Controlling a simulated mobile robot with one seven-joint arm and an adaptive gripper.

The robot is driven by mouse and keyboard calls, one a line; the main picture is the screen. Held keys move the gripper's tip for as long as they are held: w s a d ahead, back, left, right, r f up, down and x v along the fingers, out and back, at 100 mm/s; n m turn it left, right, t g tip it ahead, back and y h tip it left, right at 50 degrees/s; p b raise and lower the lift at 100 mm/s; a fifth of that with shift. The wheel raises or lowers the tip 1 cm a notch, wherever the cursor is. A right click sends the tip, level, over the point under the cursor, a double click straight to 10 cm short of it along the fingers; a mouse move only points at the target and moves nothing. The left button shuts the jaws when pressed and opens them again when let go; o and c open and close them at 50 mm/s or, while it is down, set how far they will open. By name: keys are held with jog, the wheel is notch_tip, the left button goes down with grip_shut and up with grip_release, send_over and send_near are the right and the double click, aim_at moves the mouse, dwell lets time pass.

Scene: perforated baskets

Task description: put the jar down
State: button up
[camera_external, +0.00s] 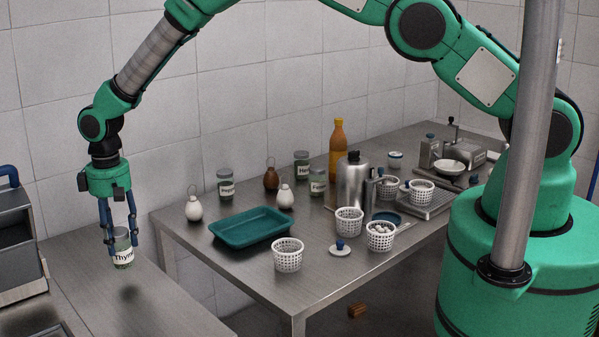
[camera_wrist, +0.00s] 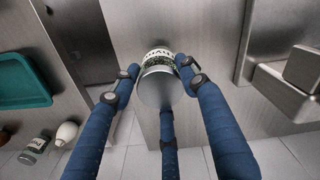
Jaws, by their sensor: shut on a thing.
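The jar (camera_external: 123,250) is a small glass jar with green contents and a white label that seems to read "Thyme". My gripper (camera_external: 121,236) is shut on it with its blue fingers around the jar's sides. The jar is upright in the outside view, held above the left steel counter (camera_external: 150,308), with a dark shadow below it. In the wrist view the jar (camera_wrist: 158,84) shows its grey lid and part of its label between my gripper's fingers (camera_wrist: 160,78).
The counter below the jar is clear. A metal unit (camera_external: 18,245) stands to its left. Across a gap, another steel table (camera_external: 225,278) holds a teal tray (camera_external: 250,227), white perforated baskets (camera_external: 288,255), similar jars (camera_external: 226,183) and a metal canister (camera_external: 352,187).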

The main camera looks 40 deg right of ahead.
aim_at(122, 248)
dwell(0.3)
jog(key=shift+f+p, duration=0.4)
jog(key=shift+f, duration=1.35)
jog(key=o, duration=1.3)
jog(key=shift+f, duration=0.1)
jog(key=shift+r, duration=0.2)
notch_tip(122, 248, up, 12)
jog(key=shift+f+b, duration=0.1)
jog(key=shift+b, duration=0.7)
